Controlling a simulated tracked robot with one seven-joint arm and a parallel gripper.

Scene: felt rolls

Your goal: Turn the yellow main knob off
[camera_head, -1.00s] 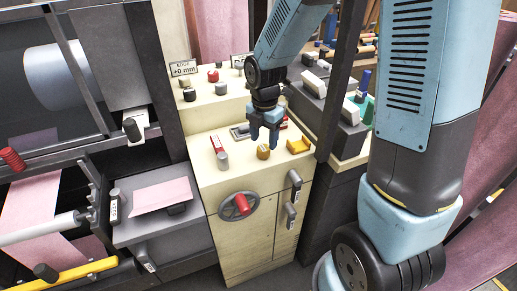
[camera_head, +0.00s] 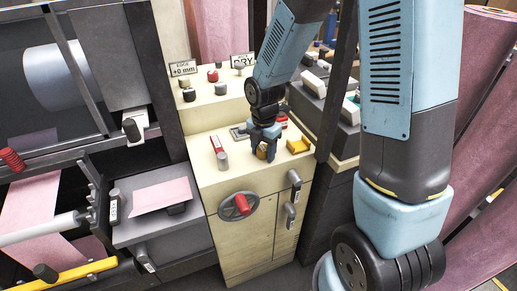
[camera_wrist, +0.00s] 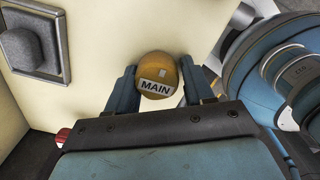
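The yellow main knob (camera_wrist: 158,70) is a round, ochre-yellow knob with a white "MAIN" label, on the cream console top. In the head view the knob (camera_head: 262,152) is partly hidden by my gripper (camera_head: 263,147). My gripper's blue fingers also show in the wrist view (camera_wrist: 160,88), one on each side of the knob. They stand apart, with a small gap visible at the left finger; the right finger is very near the knob's edge. I cannot tell whether it touches.
A dark post stands right of my gripper.

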